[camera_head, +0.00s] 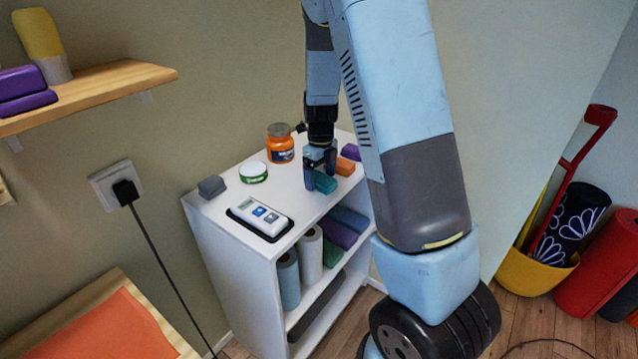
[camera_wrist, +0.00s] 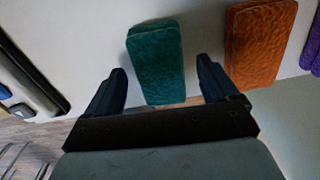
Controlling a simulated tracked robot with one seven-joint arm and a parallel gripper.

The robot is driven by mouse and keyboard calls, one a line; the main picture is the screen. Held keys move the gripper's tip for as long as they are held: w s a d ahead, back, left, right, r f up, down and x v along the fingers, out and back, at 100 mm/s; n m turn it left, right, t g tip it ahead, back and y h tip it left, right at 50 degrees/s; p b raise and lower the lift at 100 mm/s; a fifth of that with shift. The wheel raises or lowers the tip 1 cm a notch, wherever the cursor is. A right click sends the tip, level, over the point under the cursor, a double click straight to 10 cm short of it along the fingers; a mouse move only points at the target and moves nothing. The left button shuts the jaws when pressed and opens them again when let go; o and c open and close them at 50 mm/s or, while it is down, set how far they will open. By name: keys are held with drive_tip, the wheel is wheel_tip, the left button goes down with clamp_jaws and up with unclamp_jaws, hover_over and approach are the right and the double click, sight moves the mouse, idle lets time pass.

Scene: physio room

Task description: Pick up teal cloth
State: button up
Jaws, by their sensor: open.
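The teal cloth (camera_wrist: 157,62) is a small folded block lying on the white shelf top. In the head view the teal cloth (camera_head: 325,183) shows below my gripper, partly hidden by a finger. My gripper (camera_head: 320,180) points down at the shelf top. In the wrist view my gripper (camera_wrist: 164,85) is open, one finger to each side of the cloth's near end, with gaps on both sides. Nothing is held.
An orange cloth (camera_wrist: 258,42) lies close to the right finger, with a purple cloth (camera_wrist: 313,48) beyond it. A white device (camera_head: 260,217), a green-rimmed tin (camera_head: 253,172), an orange jar (camera_head: 280,145) and a grey block (camera_head: 211,187) stand on the white shelf unit (camera_head: 225,235).

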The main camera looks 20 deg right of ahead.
drive_tip(key=shift+f, duration=0.4)
drive_tip(key=c, duration=1.1)
